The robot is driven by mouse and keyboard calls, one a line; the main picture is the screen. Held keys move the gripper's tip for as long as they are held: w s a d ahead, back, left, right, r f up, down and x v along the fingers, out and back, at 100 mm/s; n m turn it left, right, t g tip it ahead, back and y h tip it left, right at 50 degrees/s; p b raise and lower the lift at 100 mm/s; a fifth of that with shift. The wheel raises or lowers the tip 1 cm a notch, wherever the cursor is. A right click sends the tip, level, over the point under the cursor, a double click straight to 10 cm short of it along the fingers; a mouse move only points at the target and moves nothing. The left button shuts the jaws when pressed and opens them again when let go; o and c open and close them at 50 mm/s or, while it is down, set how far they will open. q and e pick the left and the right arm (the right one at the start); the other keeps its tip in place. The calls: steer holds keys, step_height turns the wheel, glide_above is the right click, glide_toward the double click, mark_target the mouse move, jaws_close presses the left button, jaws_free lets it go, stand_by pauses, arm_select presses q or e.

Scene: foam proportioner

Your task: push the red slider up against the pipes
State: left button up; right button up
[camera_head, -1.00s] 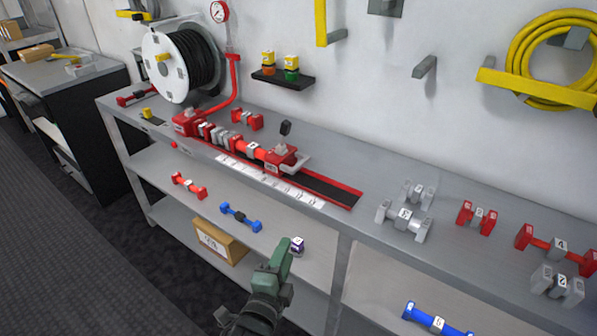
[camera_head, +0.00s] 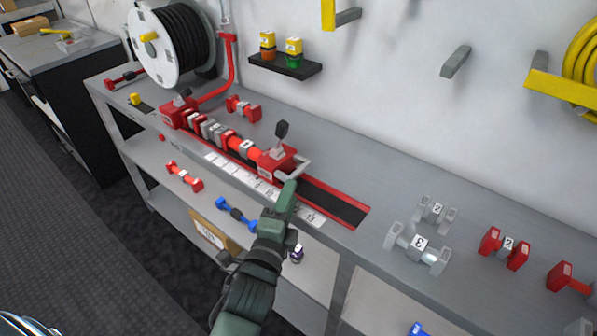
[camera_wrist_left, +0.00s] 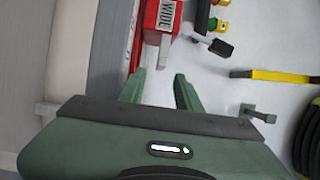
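The red slider (camera_head: 275,162) sits on a dark track with red edges on the workbench. It has a grey handle (camera_head: 296,170) on its right side and a black-knobbed lever (camera_head: 281,132) on top. The pipes (camera_head: 222,134), a row of grey and red pieces, lie to its left; I cannot tell whether they touch it. My left gripper (camera_head: 288,192) is just in front of and below the handle; contact is unclear. In the left wrist view its fingers (camera_wrist_left: 160,85) are apart and empty, with the slider (camera_wrist_left: 163,18) beyond them. My right gripper is not in view.
The track (camera_head: 335,203) is bare to the right of the slider. Grey fittings (camera_head: 420,245) and red fittings (camera_head: 503,247) stand farther right. A hose reel (camera_head: 165,45) is at the left. A small black shelf (camera_head: 285,66) juts from the wall behind.

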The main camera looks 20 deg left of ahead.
mark_target(296, 178)
arm_select(q)
steer(key=w, duration=0.5)
steer(key=shift+a, duration=0.1)
steer(key=shift+w, duration=0.45)
jaws_close()
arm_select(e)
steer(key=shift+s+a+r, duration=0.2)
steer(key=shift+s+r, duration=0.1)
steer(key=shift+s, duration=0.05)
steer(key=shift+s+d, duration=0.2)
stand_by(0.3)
arm_select(q)
steer(key=shift+a+p, duration=0.1)
steer(key=shift+p, duration=0.2)
